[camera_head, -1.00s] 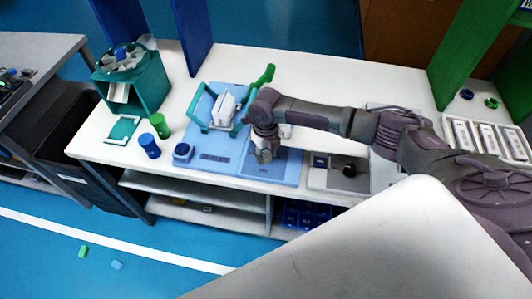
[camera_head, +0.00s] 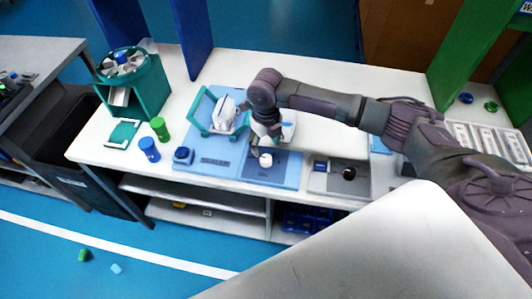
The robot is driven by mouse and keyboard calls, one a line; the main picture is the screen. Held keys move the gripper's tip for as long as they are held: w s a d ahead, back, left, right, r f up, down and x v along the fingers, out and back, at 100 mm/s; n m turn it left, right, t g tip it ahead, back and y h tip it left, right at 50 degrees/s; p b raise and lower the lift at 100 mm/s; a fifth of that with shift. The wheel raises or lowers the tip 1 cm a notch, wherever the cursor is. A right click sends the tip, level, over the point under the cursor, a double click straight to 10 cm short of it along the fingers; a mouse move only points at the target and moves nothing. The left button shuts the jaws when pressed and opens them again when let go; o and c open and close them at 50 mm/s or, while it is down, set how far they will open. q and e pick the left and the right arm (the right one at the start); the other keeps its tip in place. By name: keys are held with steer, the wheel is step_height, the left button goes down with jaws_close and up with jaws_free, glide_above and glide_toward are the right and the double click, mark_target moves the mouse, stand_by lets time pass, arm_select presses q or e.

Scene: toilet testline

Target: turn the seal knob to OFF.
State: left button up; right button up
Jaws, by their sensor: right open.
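A small white knob (camera_head: 266,160) stands on a darker plate at the right end of the blue fixture (camera_head: 225,172) on the bench. Small lettering shows in front of it, too small to read; I take it for the seal knob. Its pointing direction cannot be made out. My right gripper (camera_head: 264,147) is just behind and above the knob, pointing down, open and empty. Whether a finger touches the knob cannot be told. My left gripper is not in view.
A white part (camera_head: 225,112) sits in a teal frame on the fixture. A grey panel with a black knob (camera_head: 349,173) lies to the right. Blue (camera_head: 149,150) and green (camera_head: 159,129) cylinders and a teal bin (camera_head: 148,93) stand left.

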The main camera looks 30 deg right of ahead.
mark_target(266, 158)
step_height(266, 158, up, 5)
steer(key=shift+r, duration=0.1)
stand_by(0.6)
